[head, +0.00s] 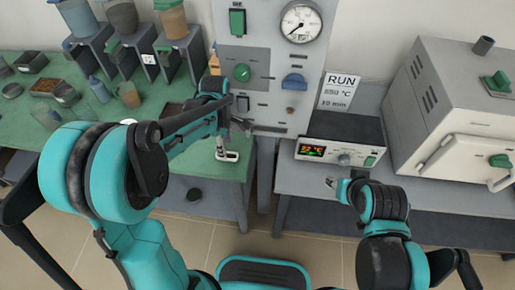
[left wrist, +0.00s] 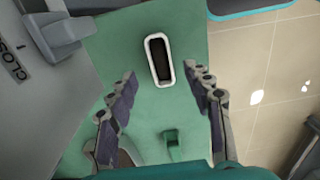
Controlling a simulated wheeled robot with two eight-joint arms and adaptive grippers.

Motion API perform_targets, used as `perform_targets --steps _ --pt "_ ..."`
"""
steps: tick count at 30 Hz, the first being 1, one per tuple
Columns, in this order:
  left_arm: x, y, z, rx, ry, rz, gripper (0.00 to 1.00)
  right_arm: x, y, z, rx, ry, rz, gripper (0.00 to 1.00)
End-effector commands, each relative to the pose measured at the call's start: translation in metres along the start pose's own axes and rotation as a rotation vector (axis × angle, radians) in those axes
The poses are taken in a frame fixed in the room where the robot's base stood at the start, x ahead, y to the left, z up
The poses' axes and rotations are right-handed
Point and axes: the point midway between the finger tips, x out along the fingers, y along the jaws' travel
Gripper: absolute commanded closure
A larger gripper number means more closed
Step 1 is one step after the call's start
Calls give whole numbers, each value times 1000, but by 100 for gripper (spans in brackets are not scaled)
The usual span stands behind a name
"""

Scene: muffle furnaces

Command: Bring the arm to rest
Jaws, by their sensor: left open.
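My left arm reaches over the green bench (head: 195,165) toward the grey control panel (head: 262,60). My left gripper (head: 240,122) is in front of the panel's lower left part in the head view. In the left wrist view the left gripper (left wrist: 160,75) has its two fingers spread wide with nothing held between them. A white-rimmed dark slot piece (left wrist: 172,78) lies on the green top beyond the fingertips. My right gripper (head: 331,184) is low in front of the right bench; its fingers are too small to read.
A lit controller (head: 341,152) and a white furnace (head: 462,125), door apparently shut, stand right. Jars in grey stands (head: 149,62) and small dishes (head: 66,93) occupy the left bench.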

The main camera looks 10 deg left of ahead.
Motion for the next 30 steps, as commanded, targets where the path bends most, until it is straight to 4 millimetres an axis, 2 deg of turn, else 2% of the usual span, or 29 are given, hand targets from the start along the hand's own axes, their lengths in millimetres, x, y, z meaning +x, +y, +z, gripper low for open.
perform_targets --steps 3,9,14,22,26,30 --pt "-28 0 0 0 0 0 49 0 0 0 0 0 0 60" --pt "-60 0 0 0 0 0 49 0 0 0 0 0 0 60" --pt "-71 -1 0 0 0 0 49 0 0 0 0 0 0 60" --pt "-74 -3 0 17 0 7 49 0 0 0 0 0 0 60" --pt "-83 -18 0 146 5 59 49 0 0 0 0 0 0 60" --pt "-98 -49 0 435 42 174 49 0 0 0 0 0 0 60"
